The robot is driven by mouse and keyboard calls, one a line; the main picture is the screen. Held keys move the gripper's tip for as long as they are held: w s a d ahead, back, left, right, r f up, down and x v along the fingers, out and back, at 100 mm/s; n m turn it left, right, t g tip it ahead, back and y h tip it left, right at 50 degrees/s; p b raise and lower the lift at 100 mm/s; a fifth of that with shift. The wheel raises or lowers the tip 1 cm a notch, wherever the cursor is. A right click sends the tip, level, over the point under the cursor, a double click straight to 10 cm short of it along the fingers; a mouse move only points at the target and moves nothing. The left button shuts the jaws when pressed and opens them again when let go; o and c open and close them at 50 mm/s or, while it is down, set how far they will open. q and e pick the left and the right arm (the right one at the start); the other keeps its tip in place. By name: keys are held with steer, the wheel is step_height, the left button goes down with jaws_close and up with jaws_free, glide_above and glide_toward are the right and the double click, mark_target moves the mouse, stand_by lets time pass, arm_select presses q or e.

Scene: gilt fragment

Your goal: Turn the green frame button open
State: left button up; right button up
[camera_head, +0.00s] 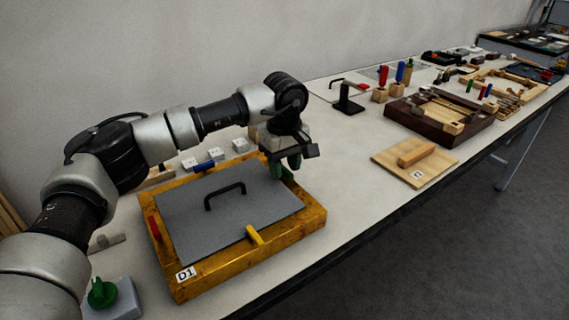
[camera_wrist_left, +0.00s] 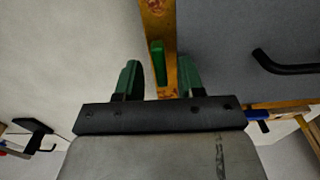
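The green frame button (camera_head: 288,175) is on the right rail of the gilt frame (camera_head: 312,222), partly hidden by my left gripper (camera_head: 284,163) in the head view. In the left wrist view the green button (camera_wrist_left: 158,62) is a narrow bar lying lengthwise along the gilt rail (camera_wrist_left: 157,20). My left gripper (camera_wrist_left: 160,80) is open, pointing down, with its green fingers on either side of the rail and button. A gap shows between each finger and the button. A grey panel (camera_head: 190,215) with a black handle (camera_head: 224,196) fills the frame. My right gripper is not in view.
A yellow button (camera_head: 254,235) lies across the front rail onto the panel. A red button (camera_head: 154,228) and a blue button (camera_head: 204,166) lie along their rails. A wooden board with a block (camera_head: 416,155) stands to the right, with clear table between.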

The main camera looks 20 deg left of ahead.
mark_target(284, 168)
arm_select(q)
step_height(284, 168, up, 11)
stand_by(0.5)
steer(key=shift+f, duration=0.1)
